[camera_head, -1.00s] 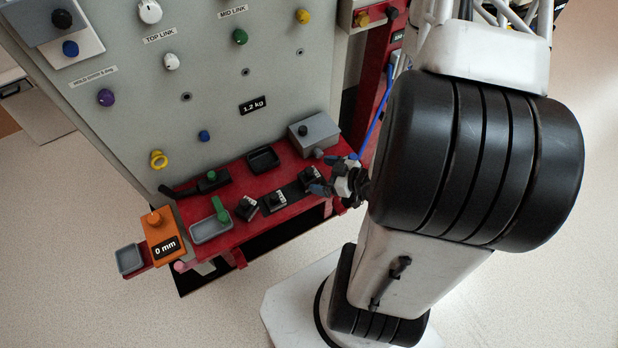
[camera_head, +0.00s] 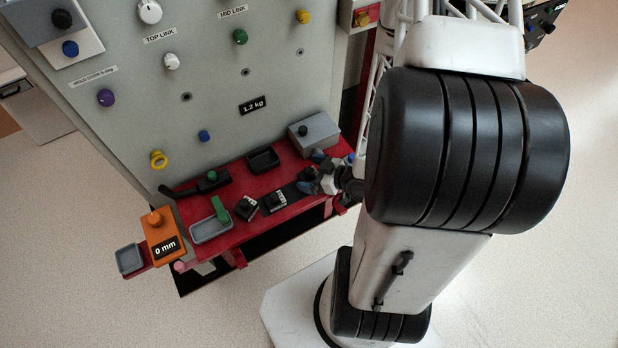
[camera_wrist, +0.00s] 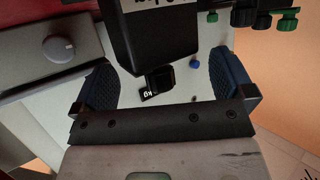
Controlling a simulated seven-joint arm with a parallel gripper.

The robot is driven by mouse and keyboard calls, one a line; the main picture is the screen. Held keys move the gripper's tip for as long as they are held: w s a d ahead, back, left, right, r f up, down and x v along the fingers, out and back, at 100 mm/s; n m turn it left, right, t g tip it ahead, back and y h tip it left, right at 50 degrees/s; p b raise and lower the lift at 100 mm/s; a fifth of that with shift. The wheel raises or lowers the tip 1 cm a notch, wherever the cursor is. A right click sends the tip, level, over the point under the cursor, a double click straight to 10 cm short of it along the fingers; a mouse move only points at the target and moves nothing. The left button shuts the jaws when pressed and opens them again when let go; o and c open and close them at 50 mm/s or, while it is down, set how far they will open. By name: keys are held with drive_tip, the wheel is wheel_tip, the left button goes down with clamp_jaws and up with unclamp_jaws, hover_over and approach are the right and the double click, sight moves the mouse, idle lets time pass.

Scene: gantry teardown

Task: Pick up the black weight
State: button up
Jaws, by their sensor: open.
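Black weights with white labels sit in a row on the red shelf: one on the left (camera_head: 247,207), one in the middle (camera_head: 275,200), and one on the right (camera_head: 307,179) that my gripper partly hides. My gripper (camera_head: 317,172) is at the right-hand weight. In the wrist view, a black block with a white label, seemingly this weight (camera_wrist: 158,38), and its small black knob (camera_wrist: 160,80) lie between the blue pads of my open gripper (camera_wrist: 160,68). Gaps show on both sides. I cannot tell which weight the task means.
A grey box (camera_head: 314,132) with a knob stands close behind the gripper; it also shows in the wrist view (camera_wrist: 45,55). A black tray (camera_head: 263,159), a grey tray (camera_head: 210,229) and an orange box (camera_head: 162,235) are left. The upright panel (camera_head: 215,90) bounds the back.

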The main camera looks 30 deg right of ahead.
drive_tip(key=shift+w+a+f, duration=0.2)
drive_tip(key=shift+w+a, duration=0.05)
drive_tip(key=shift+w, duration=0.15)
idle(0.4)
drive_tip(key=c, duration=1.6)
